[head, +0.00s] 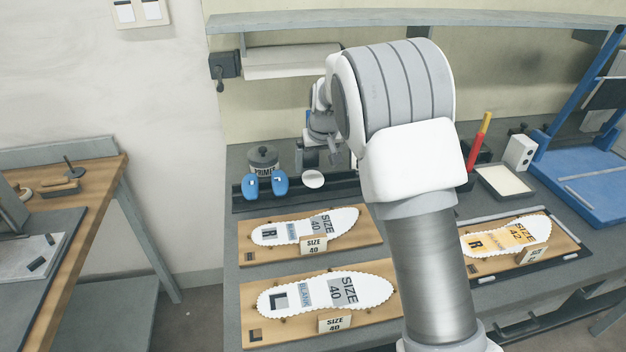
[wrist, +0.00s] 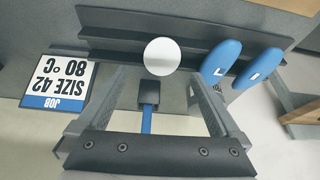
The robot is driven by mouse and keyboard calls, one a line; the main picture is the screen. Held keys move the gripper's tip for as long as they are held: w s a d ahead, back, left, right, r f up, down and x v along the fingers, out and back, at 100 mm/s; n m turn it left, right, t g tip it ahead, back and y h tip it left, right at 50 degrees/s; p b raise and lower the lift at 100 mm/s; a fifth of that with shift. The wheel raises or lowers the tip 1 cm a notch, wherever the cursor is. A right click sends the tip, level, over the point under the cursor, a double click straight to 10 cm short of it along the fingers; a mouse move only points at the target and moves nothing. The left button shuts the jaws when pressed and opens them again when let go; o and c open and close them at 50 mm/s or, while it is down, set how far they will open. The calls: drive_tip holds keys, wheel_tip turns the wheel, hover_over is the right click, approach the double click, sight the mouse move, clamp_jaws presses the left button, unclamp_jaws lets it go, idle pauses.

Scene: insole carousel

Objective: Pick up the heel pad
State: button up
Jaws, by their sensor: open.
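A white round disc, which looks like the heel pad (wrist: 162,56), lies at the dark rack in the wrist view, just beyond and between my fingertips. It also shows in the head view (head: 314,180), right of two blue pieces. My gripper (wrist: 158,80) is open, its two fingers spread wide, with the disc apart from both. In the head view my gripper (head: 334,156) is small and partly hidden by my arm, above and just behind the disc. A black block with a blue strip (wrist: 149,98) shows between the fingers; I cannot tell what it is.
Two blue oval pieces (head: 265,185) stand on the dark rack (head: 340,192) beside the disc. A primer jar (head: 263,160) is behind them. Wooden boards (head: 250,250) with white insoles lie in front. A job card (wrist: 58,85) is left in the wrist view.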

sight(313, 178)
drive_tip(key=x, duration=0.4)
drive_tip(key=shift+a+f, duration=0.2)
drive_tip(key=shift+f, duration=0.1)
drive_tip(key=c, duration=1.3)
